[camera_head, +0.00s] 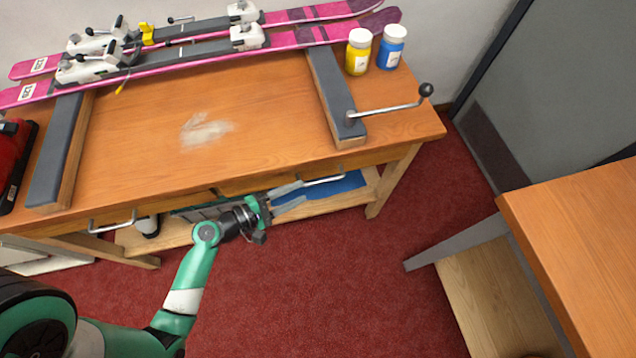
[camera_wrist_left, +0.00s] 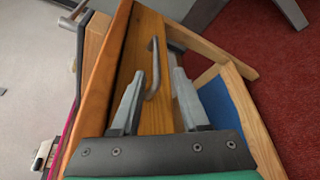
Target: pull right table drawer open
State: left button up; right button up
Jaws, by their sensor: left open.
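The right drawer of the wooden table has a wooden front, seen in the wrist view (camera_wrist_left: 147,30), and a silver bar handle (camera_head: 325,181). Its front looks flush with the table edge. My left gripper (camera_head: 302,190) is open, its fingers pointing at the handle from the left in the head view. In the wrist view the handle (camera_wrist_left: 152,68) lies between the two fingertips (camera_wrist_left: 159,75), closer to the left finger. I cannot tell whether that finger touches it. My right gripper is not in view.
The left drawer handle (camera_head: 112,224) is on the same table front. A lower shelf (camera_head: 300,208) holds a blue item (camera_head: 343,185). Pink skis (camera_head: 290,36) and two bottles, yellow (camera_head: 358,52) and blue (camera_head: 391,47), are on top. Red carpet (camera_head: 330,280) is clear in front.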

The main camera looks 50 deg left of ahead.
aim_at(314, 184)
pick_arm(q)
jog(key=x, duration=0.7)
jog(key=shift+w+r+b, duration=0.25)
jog(key=shift+r+b, duration=0.1)
grip_shut()
dwell(0.9)
